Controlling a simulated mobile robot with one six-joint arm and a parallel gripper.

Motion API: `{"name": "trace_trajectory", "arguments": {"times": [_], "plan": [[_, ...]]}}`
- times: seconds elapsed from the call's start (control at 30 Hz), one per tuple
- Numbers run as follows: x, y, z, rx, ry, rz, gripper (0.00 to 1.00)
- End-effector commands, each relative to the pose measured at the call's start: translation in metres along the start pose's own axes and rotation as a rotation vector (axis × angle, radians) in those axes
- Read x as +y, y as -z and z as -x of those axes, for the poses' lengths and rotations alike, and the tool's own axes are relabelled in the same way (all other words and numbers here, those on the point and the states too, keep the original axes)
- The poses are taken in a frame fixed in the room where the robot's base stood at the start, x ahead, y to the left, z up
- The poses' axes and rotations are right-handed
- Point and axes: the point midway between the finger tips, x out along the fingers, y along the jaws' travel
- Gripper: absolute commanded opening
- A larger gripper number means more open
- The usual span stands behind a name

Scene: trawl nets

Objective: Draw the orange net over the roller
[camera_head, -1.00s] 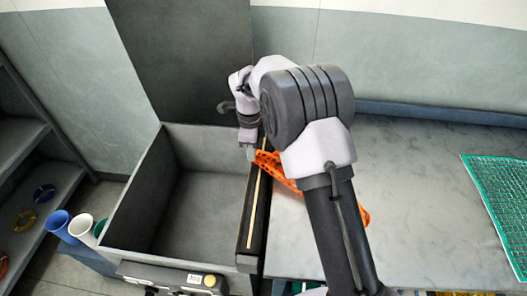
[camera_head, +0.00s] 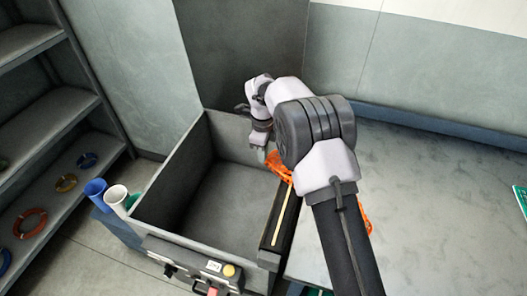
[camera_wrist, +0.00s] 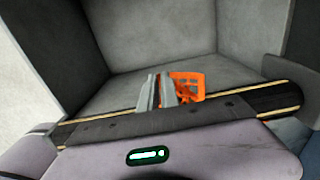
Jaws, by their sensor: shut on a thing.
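The orange net (camera_head: 279,164) runs from my gripper back over the roller's edge towards the table, with part of it hidden behind my arm. Another bit of it shows to the right of my arm. The roller (camera_head: 279,222) is a long dark bar with a pale stripe, between the open grey bin (camera_head: 172,152) and the table. My gripper (camera_head: 265,156) is at the bin side of the roller's far part. In the wrist view my gripper (camera_wrist: 157,92) is shut on the orange net (camera_wrist: 187,86), over the roller (camera_wrist: 265,98), with the bin's inside beyond.
The grey table (camera_head: 420,200) right of the roller is mostly clear. A green net (camera_head: 521,199) shows at the right edge. A control box (camera_head: 190,266) with a yellow button is on the bin's front. Blue and white cups (camera_head: 97,190) stand left of the bin, near shelves with coloured rings.

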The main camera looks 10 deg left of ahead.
Motion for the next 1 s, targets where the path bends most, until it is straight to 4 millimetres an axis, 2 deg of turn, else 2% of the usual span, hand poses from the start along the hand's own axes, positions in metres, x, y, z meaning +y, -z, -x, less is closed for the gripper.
{"name": "trace_trajectory", "arguments": {"times": [0.03,0.23,0.47,0.5,0.6,0.87,1.0], "plan": [[0.000,0.000,-0.012,0.000,-0.001,0.000,0.00],[0.000,0.000,-0.038,0.000,0.000,0.000,0.00],[0.000,0.000,-0.039,0.000,0.001,0.000,0.00],[0.000,0.000,-0.039,0.000,0.001,0.000,0.10],[0.000,0.000,-0.039,0.000,0.001,0.000,0.29],[0.000,0.000,-0.039,0.000,0.000,0.000,0.33],[0.000,0.000,-0.039,0.000,0.000,0.000,0.58]]}}
